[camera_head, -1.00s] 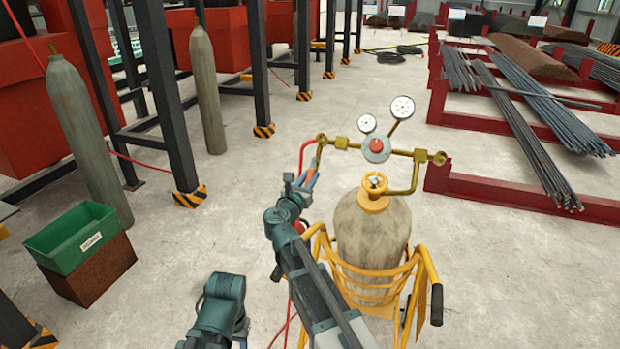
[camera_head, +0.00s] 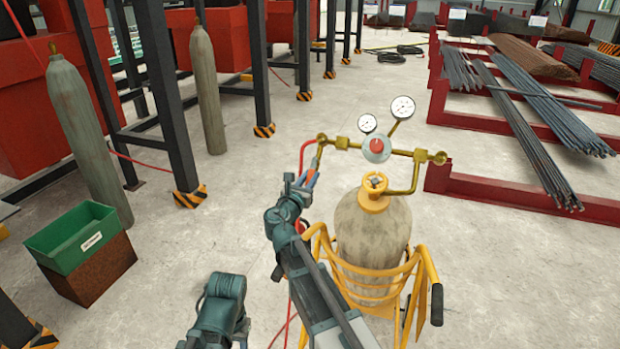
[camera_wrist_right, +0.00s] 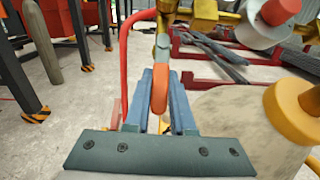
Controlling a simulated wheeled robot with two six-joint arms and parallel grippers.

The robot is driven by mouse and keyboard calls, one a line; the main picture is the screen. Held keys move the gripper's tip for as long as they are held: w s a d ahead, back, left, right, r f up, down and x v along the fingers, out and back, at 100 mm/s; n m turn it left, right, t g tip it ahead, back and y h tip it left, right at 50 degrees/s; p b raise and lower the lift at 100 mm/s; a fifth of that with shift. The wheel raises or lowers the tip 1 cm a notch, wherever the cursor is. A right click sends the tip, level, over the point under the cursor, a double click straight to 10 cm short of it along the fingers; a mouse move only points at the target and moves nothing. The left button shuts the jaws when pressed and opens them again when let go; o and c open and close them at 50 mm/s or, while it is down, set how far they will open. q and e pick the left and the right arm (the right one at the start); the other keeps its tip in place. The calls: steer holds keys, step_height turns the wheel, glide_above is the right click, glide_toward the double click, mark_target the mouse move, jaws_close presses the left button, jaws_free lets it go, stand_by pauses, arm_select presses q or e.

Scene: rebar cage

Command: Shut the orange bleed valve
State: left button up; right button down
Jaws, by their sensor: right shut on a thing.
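The orange bleed valve lever (camera_wrist_right: 160,92) hangs below a grey stem under the brass pipework in the right wrist view. It lies between the two blue fingers of my right gripper (camera_wrist_right: 161,100), which is shut on it. In the head view the right gripper (camera_head: 308,179) is at the left end of the brass manifold (camera_head: 342,143), beside the red hose. The lever is small there and largely covered by the fingers. My left gripper is not in view.
Two gauges (camera_head: 402,108) and a red knob (camera_head: 376,146) sit on the manifold. A red hose (camera_head: 303,150) runs close by the gripper.

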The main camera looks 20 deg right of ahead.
steer(key=shift+w+a, duration=0.1)
stand_by(0.4)
steer(key=w+a+r+m+g+p, duration=0.1)
steer(key=w+r+m+g+p, duration=0.1)
steer(key=m+g+p, duration=0.4)
steer(key=w+a+r+m+g+h+p, duration=0.1)
steer(key=m+g+p, duration=0.6)
steer(key=m, duration=0.8)
steer(key=shift+w+r+h+p, duration=0.3)
steer(key=shift+w+r+p, duration=0.15)
steer(key=shift+w+p, duration=0.5)
steer(key=c, duration=0.8)
jaws_free()
steer(key=shift+f, duration=0.1)
steer(key=shift+o, duration=0.2)
